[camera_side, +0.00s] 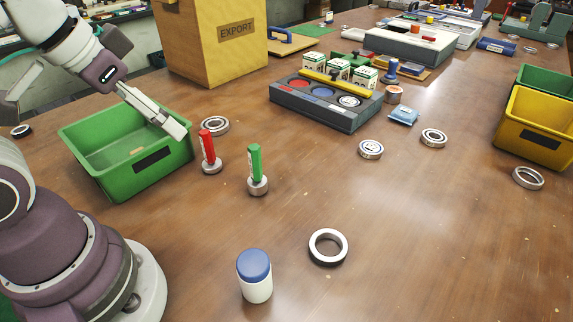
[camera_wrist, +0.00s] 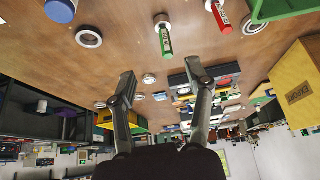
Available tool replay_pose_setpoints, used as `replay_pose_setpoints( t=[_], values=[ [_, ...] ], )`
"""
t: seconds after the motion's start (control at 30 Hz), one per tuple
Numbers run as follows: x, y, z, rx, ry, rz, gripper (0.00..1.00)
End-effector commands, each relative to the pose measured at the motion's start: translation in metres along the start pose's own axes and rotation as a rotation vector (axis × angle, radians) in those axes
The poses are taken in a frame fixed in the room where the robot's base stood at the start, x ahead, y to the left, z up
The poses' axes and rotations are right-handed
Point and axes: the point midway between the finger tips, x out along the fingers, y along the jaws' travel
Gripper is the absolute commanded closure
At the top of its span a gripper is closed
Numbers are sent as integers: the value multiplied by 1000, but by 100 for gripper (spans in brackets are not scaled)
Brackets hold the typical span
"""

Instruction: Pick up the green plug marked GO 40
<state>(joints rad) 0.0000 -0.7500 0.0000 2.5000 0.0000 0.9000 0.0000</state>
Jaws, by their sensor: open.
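The green plug (camera_side: 255,162) stands upright in a round metal base on the table in the side view, right of a similar red plug (camera_side: 208,146). In the wrist view the green plug (camera_wrist: 166,42) is at the top centre, with small pale lettering too small to read; the red plug (camera_wrist: 221,18) is right of it. My gripper (camera_wrist: 160,72) is open and empty, its two fingers spread apart. In the side view my gripper (camera_side: 165,119) hangs over the right part of the green bin, left of and above both plugs, touching neither.
A green bin (camera_side: 165,165) stands left of the plugs. A bearing ring (camera_side: 215,125) lies behind the red plug. A blue-capped white bottle (camera_side: 255,287) and a dark-edged ring (camera_side: 328,258) are in front. A grey tray (camera_side: 300,108) stands behind.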

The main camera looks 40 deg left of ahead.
Motion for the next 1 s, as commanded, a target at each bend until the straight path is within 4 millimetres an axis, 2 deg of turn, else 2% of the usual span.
replay_pose_setpoints(
  t=[0.27, 0.37, 0.4, 0.47, 0.6, 0.7, 0.83, 1.0],
  values=[
    [0, 0, -4, -39, -16, -2, 49],
    [3, -1, -23, -219, -85, -18, 49],
    [6, -1, -34, -330, -123, -33, 49],
    [16, -1, -51, -511, -185, -65, 49],
    [51, 1, -81, -920, -307, -171, 49],
    [78, 3, -92, -1153, -365, -253, 49],
    [100, 5, -96, -1331, -401, -326, 49],
    [123, 4, -87, -1387, -412, -354, 49]
  ],
)
